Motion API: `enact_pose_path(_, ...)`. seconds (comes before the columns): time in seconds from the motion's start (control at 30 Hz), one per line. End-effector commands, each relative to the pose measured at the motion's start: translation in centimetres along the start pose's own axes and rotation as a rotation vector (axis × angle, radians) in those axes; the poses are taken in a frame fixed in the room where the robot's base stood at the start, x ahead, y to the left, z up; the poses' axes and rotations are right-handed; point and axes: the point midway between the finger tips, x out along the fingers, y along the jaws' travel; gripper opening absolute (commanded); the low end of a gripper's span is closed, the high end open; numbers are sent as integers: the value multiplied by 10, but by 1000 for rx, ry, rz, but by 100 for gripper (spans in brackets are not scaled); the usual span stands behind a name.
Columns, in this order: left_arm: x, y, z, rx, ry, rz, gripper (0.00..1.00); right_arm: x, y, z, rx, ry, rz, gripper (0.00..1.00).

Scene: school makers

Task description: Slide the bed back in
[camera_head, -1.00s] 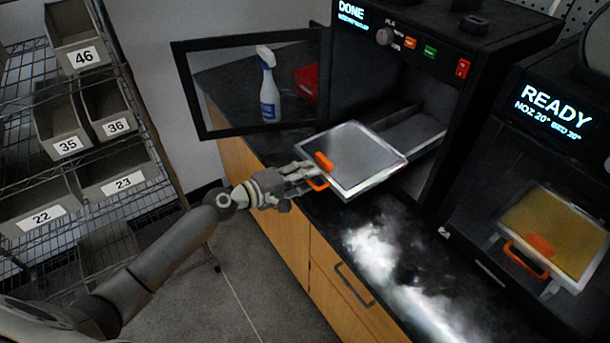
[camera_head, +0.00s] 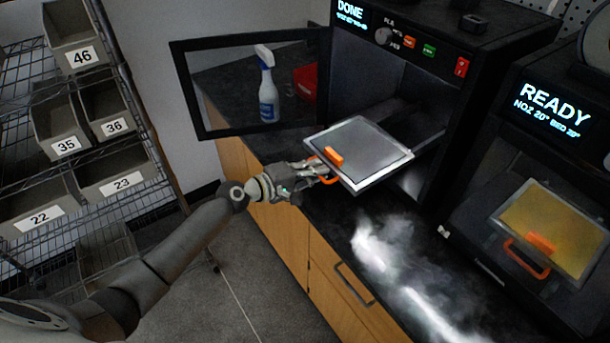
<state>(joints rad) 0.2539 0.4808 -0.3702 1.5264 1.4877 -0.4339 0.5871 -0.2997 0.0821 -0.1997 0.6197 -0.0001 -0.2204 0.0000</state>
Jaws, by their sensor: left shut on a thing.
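My right gripper is not in view.
The printer's framed door (camera_head: 187,95) stands open to the left. Behind it are a spray bottle (camera_head: 267,88) and a red bin (camera_head: 306,82). A second printer reading READY (camera_head: 552,108) stands at right, with a yellow bed (camera_head: 548,225). Numbered bins fill a rack at left.

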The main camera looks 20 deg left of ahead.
Motion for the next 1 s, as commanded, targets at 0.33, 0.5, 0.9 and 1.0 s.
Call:
enact_pose_path(0.33,83,17,0,0,0,7,0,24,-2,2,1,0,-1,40)
enact_pose_path(0.5,115,24,0,0,-1,5,0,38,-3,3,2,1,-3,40)
enact_pose_path(0.9,149,33,0,0,0,3,0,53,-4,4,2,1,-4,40)
enact_pose_path(1.0,150,33,0,0,0,2,0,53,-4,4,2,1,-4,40)
